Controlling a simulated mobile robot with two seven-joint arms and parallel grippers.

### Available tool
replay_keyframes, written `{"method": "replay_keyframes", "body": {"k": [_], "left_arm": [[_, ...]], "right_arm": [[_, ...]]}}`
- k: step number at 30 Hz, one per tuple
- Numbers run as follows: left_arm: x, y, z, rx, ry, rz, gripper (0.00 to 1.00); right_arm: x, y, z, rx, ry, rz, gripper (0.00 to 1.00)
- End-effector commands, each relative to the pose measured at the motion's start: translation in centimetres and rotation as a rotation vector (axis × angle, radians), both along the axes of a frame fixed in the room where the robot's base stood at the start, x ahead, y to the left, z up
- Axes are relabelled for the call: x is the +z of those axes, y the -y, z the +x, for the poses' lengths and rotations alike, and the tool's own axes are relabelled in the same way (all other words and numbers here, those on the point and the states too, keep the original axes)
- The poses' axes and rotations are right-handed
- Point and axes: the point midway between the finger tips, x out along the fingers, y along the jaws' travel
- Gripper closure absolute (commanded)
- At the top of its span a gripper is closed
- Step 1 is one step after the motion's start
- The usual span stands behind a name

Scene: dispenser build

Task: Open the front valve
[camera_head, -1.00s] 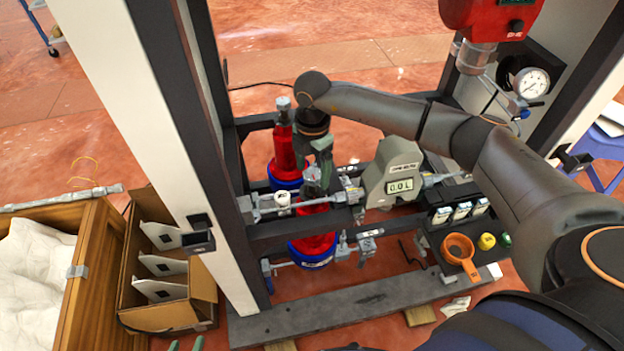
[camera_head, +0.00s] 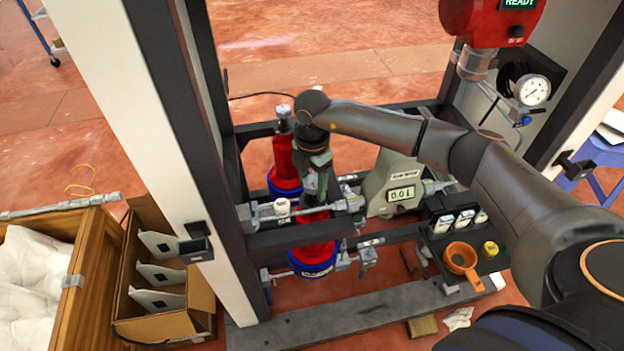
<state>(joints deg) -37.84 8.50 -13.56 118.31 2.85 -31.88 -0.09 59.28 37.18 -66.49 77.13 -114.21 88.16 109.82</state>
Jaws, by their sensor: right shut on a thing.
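The front pipe (camera_head: 265,212) runs level across the near side of the frame, with a white fitting (camera_head: 282,208) on it. My right gripper (camera_head: 317,190) comes down from above onto this pipe line, just right of the white fitting. It is shut on what seems to be the front valve's handle; the gripper largely hides the handle, so I cannot tell its angle. The grey flow meter (camera_head: 377,190) is to the right, and its display seems to read 0.0 L. My left gripper is not in view.
Red bottles with blue bases stand behind (camera_head: 283,155) and below (camera_head: 314,256) the gripper. A red unit (camera_head: 480,25) showing READY and a gauge (camera_head: 532,87) are at upper right. An orange cup (camera_head: 461,258) sits on the right shelf. A cardboard box (camera_head: 185,318) stands left.

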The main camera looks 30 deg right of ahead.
Motion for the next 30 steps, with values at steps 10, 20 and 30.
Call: {"method": "replay_keyframes", "body": {"k": [10, 20, 30], "left_arm": [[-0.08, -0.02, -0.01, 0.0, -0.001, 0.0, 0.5], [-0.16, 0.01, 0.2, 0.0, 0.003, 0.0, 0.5], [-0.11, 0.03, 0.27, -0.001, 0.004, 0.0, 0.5]], "right_arm": [[0.02, 0.03, 0.01, 0.0, 0.0, 0.0, 1.0], [0.0, 0.07, 0.03, 0.253, 0.001, -0.002, 1.0], [0.02, 0.08, 0.01, 0.302, 0.001, -0.002, 1.0]]}}
